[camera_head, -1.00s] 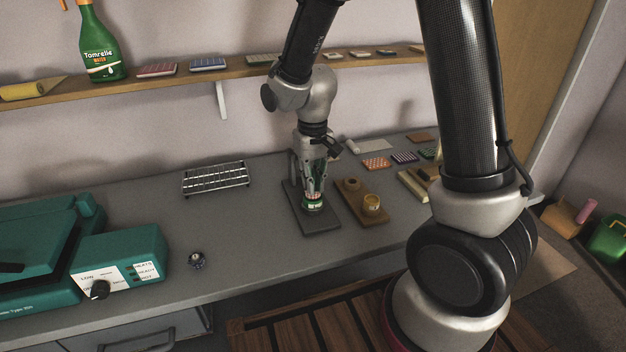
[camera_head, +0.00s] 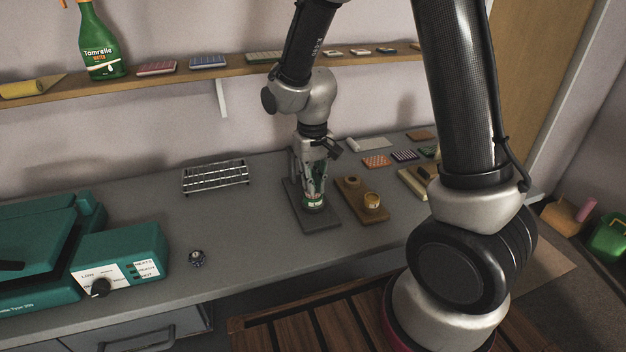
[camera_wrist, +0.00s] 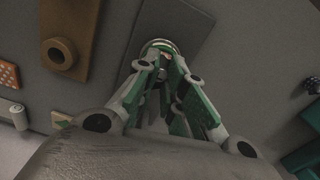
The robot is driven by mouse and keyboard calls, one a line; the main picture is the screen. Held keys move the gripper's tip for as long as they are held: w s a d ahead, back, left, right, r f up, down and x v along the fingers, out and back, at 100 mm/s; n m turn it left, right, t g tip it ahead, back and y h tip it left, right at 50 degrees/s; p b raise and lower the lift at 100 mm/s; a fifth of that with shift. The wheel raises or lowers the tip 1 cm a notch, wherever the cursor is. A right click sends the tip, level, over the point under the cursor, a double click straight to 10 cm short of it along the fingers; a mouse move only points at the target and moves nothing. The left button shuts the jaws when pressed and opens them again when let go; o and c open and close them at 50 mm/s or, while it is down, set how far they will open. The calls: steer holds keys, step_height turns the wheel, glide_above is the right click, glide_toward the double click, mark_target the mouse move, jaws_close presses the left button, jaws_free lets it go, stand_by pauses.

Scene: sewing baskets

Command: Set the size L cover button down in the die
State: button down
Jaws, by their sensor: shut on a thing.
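In the wrist view my gripper (camera_wrist: 166,64) is shut, with the fingertips close together over the die (camera_wrist: 158,43). The size L cover button is between the fingertips and almost wholly hidden. I cannot tell whether it touches the bottom of the die.
A wooden block (camera_head: 350,186) with a round brass-coloured cup (camera_head: 372,201) stands just right of the press. A wire rack (camera_head: 215,177) lies to the left. A teal machine (camera_head: 118,262) stands at far left. The counter between them is mostly clear.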

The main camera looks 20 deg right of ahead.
steer(key=c, duration=1.4)
jaws_free()
steer(key=shift+c, duration=0.2)
step_height(320, 180, up, 12)
steer(key=shift+f, duration=0.1)
steer(key=s+d+r+t, duration=0.2)
steer(key=s+d+r, duration=0.3)
steer(key=s+d, duration=0.2)
steer(key=s+d+r+m+t, duration=0.1)
steer(key=s+d+r, duration=0.4)
steer(key=s, duration=0.7)
steer(key=d+t, duration=0.1)
steer(key=d, duration=0.1)
steer(key=shift+d+r+m, duration=0.2)
steer(key=shift+d+m, duration=0.1)
steer(key=shift+d, duration=0.1)
